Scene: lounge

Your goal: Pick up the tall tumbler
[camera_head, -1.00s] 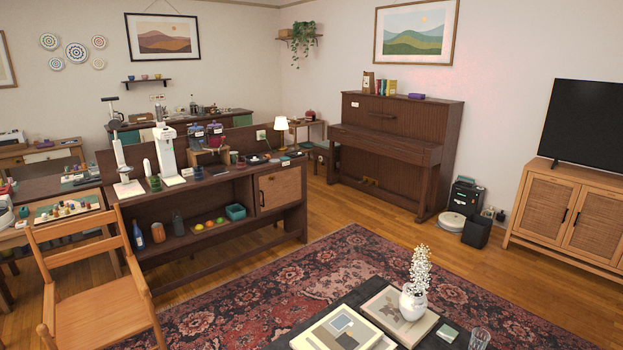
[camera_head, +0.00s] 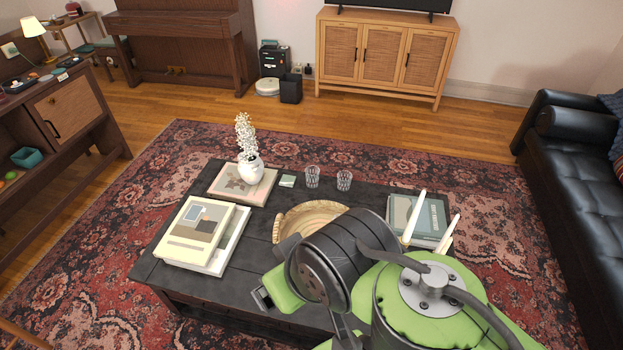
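Two clear ribbed glasses stand upright side by side at the far edge of the dark coffee table (camera_head: 175,235): a left glass (camera_head: 312,176) and a right glass (camera_head: 344,180). They look close in height, and I cannot tell for sure which is the tall tumbler. My green and black arm covers the lower right of the view. What looks like my gripper (camera_head: 263,298) shows only in part near the table's front edge, well short of both glasses. Its fingers are not clear enough to tell open from shut.
A woven tray (camera_head: 297,222) lies mid-table, partly behind my arm. A white vase (camera_head: 250,168) stands on a book left of the glasses. Books (camera_head: 200,233) lie left. Two pale candle-like sticks (camera_head: 411,222) rise right, by another book (camera_head: 420,215). A black sofa (camera_head: 575,150) stands right.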

